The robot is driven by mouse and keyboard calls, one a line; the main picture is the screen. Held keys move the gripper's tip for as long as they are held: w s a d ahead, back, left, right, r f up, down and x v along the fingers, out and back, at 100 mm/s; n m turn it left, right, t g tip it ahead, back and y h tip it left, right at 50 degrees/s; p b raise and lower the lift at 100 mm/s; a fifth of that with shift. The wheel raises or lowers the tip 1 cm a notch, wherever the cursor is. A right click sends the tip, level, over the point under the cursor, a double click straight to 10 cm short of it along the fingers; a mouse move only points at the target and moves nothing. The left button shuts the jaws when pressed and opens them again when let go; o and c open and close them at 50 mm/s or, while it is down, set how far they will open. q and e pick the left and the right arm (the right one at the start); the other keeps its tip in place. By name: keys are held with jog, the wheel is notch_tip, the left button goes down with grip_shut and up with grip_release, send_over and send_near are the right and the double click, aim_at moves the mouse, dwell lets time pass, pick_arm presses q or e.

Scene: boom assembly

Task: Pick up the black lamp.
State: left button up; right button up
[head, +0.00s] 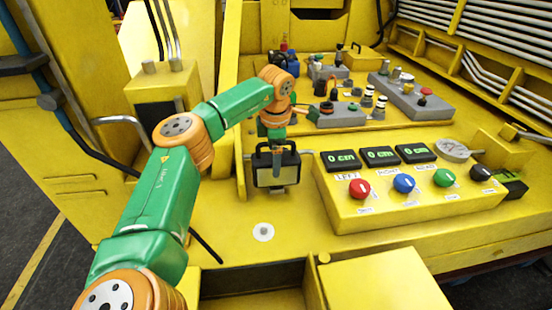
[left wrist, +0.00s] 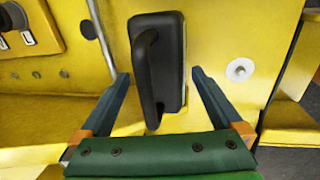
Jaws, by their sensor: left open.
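The black lamp (head: 264,177) stands upright on the yellow deck, left of the control box in the head view. It has a boxy body and a handle on top. In the left wrist view the lamp (left wrist: 173,60) and its curved handle (left wrist: 143,70) lie between my two fingers. My left gripper (head: 278,151) points down at the lamp from above. In the left wrist view the left gripper (left wrist: 160,73) is open, with a gap on both sides of the lamp. My right gripper is not in view.
A yellow control box (head: 405,205) with red, blue, green and black knobs and displays stands right of the lamp. Grey joystick panels (head: 338,118) are behind. A white round disc (head: 263,232) lies in front on clear deck. An open recess (head: 255,285) is nearer.

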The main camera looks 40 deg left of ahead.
pick_arm(q)
jog(key=shift+w+f, duration=0.2)
jog(key=shift+w, duration=0.05)
jog(key=shift+r, duration=0.1)
grip_shut()
